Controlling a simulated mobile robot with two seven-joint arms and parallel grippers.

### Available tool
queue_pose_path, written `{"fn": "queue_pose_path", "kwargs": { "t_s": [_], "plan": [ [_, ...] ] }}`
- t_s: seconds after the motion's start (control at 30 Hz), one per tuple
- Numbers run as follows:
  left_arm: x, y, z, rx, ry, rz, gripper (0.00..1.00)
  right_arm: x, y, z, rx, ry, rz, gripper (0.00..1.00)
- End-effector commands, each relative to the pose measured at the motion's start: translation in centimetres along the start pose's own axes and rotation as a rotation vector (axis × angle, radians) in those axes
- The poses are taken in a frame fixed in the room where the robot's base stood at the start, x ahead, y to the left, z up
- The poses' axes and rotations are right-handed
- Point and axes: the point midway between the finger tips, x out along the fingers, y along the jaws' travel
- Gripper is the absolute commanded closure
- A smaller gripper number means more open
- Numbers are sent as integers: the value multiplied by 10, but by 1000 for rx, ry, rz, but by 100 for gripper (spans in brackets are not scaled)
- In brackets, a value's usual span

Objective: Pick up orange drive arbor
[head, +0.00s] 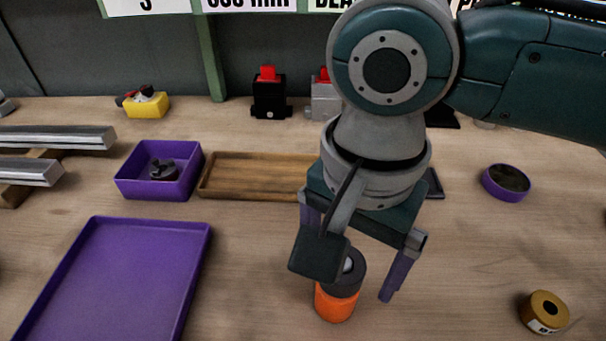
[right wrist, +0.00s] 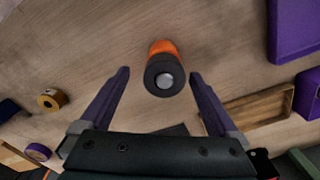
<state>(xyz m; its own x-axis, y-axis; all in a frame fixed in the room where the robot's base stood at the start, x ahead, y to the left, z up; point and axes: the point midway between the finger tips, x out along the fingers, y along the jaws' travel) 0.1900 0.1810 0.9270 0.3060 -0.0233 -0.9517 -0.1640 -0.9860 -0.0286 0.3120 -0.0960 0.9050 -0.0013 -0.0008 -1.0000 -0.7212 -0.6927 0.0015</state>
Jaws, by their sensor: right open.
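The orange drive arbor (head: 336,304) stands upright on the wooden table near the bottom middle of the head view. It has an orange lower body and a dark grey collar with a pale metal tip on top. The arbor also shows in the right wrist view (right wrist: 165,74), beyond and between the fingertips. My right gripper (head: 362,285) is open above and around the arbor's top in the head view, with purple fingers spread and nothing held. In the right wrist view the right gripper (right wrist: 158,72) has a finger on each side, apart from the arbor. My left gripper is not in view.
A purple tray (head: 75,290) lies at the left. Behind it are a purple bin (head: 125,188) with a dark part and a wooden tray (head: 255,192). A brass ring (head: 545,312) and a round purple dish (head: 506,183) are at the right.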

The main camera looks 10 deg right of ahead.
Motion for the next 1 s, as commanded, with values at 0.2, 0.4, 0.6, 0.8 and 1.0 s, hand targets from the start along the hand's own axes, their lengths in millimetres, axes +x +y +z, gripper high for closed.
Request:
{"fn": "queue_pose_path", "kwargs": {
  "t_s": [0.2, 0.4, 0.6, 0.8, 1.0],
  "plan": [
    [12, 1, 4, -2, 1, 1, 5, 34, -4, 4, -2, 1, 2, 4],
    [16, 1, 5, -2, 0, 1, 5, 52, -4, 4, -2, 2, 0, 4],
    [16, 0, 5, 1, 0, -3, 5, 52, -4, 4, -3, 1, -2, 4],
    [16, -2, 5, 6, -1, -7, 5, 52, -4, 4, -3, 1, -1, 24],
    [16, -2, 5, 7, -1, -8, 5, 52, -4, 4, -3, 1, -1, 46]
  ]
}}
